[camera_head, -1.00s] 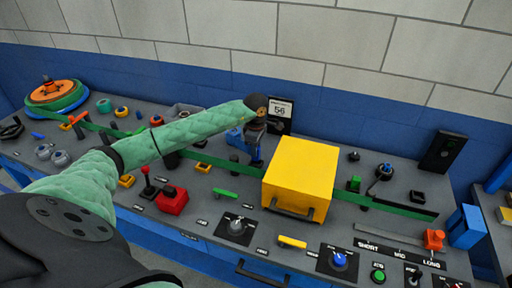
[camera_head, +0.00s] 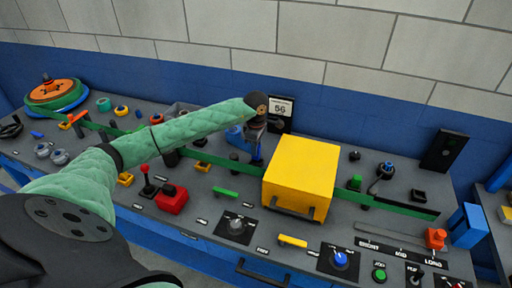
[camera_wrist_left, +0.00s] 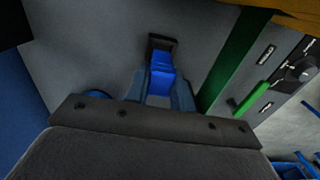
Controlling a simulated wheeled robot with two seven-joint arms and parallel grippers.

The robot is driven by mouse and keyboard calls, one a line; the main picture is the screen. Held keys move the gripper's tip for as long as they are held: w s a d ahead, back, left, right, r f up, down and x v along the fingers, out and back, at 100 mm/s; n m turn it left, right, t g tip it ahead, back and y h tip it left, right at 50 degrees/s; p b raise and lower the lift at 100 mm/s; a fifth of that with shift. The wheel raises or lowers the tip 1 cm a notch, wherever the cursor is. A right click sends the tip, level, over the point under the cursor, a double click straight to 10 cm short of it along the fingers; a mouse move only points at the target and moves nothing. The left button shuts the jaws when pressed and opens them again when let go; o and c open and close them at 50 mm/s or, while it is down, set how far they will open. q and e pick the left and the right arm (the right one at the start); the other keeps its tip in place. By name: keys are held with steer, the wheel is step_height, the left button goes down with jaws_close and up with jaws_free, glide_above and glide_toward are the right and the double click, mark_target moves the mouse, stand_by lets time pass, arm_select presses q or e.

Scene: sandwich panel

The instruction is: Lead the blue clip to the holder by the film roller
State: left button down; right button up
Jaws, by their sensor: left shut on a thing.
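My left gripper (camera_head: 257,160) reaches over the panel just left of the yellow box, pointing down. In the left wrist view its two blue-grey fingers are shut on the blue clip (camera_wrist_left: 161,79). A small black piece (camera_wrist_left: 163,42) stands right at the clip's far end; I cannot tell whether it touches the clip or is the holder. In the head view the clip is mostly hidden by the gripper. I cannot clearly make out the film roller. My right gripper is out of view.
A yellow box (camera_head: 299,168) with a handle stands close to the right of the gripper. A green strip (camera_head: 220,165) runs along the panel beneath my arm.

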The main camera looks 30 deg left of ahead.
arm_select(q)
steer(key=shift+f+b, duration=1)
steer(key=shift+f, duration=0.1)
steer(key=shift+f+b, duration=0.7)
steer(key=c, duration=1.1)
jaws_free()
steer(key=shift+r, duration=0.1)
steer(key=shift+r+p, duration=0.65)
steer(key=shift+r, duration=2.8)
